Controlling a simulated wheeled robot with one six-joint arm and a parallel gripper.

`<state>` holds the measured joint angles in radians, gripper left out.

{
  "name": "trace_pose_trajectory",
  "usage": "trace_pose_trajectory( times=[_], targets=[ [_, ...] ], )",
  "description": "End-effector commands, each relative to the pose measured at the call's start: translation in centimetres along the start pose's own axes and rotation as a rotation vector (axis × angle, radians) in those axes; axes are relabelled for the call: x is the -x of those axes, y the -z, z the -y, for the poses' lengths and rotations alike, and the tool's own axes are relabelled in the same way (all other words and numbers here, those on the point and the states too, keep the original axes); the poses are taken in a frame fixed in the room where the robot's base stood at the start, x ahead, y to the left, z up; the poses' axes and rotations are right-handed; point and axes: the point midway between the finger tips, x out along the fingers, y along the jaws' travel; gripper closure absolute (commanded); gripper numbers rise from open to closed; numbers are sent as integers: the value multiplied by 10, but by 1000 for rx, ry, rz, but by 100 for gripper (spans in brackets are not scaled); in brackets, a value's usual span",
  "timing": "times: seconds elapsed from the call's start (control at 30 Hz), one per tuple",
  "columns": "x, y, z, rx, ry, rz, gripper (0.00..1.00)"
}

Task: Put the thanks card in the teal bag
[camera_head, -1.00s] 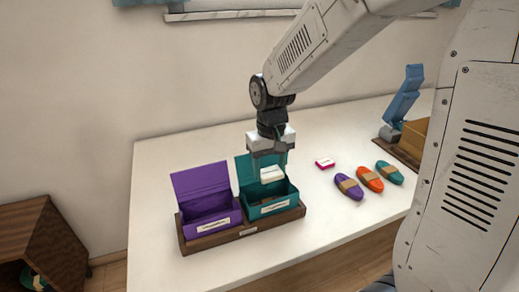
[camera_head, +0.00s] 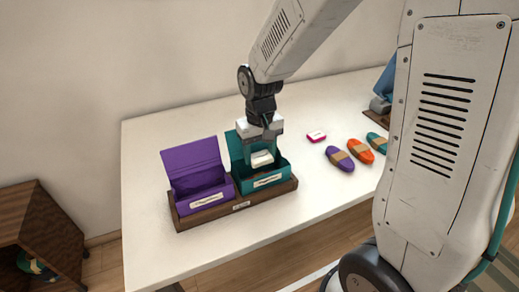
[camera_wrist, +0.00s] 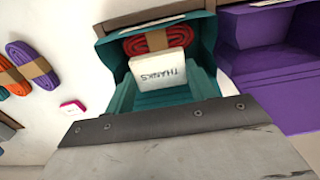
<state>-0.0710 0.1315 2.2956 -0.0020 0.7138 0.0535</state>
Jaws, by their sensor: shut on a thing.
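The white card (camera_head: 262,158) is between the fingertips of my gripper (camera_head: 261,154), which is shut on it. In the wrist view the card (camera_wrist: 161,69) shows the word THANKS. The teal bag (camera_head: 286,173) looks like an open box with its lid raised at the back. The card is at its mouth, and I cannot tell whether it touches the bag. In the wrist view the teal bag (camera_wrist: 209,32) holds a red bundled cord (camera_wrist: 145,41) right beside the card.
An open purple box (camera_head: 185,190) stands left of the teal bag, both in a brown wooden tray (camera_head: 240,207). A small pink-edged card (camera_head: 316,137) and purple (camera_head: 340,158), orange (camera_head: 360,150) and teal (camera_head: 377,142) cord bundles lie on the white table to the right.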

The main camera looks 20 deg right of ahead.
Motion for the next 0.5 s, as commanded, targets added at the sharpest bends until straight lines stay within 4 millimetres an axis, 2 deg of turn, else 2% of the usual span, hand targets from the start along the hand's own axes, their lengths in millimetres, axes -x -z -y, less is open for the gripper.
trace_pose_trajectory(
  times=[0.03, 0.07, 0.1, 0.13, 0.4, 0.5],
  targets=[
    [0, 0, 0, 0, 0, 0, 66],
    [0, 0, 0, 0, 0, 0, 37],
    [0, 0, 0, 0, 0, 0, 26],
    [0, 0, 0, 0, 0, 0, 19],
    [1, 0, 0, 1, 0, 0, 19],
    [7, 0, 0, 1, 0, -1, 19]
  ],
)
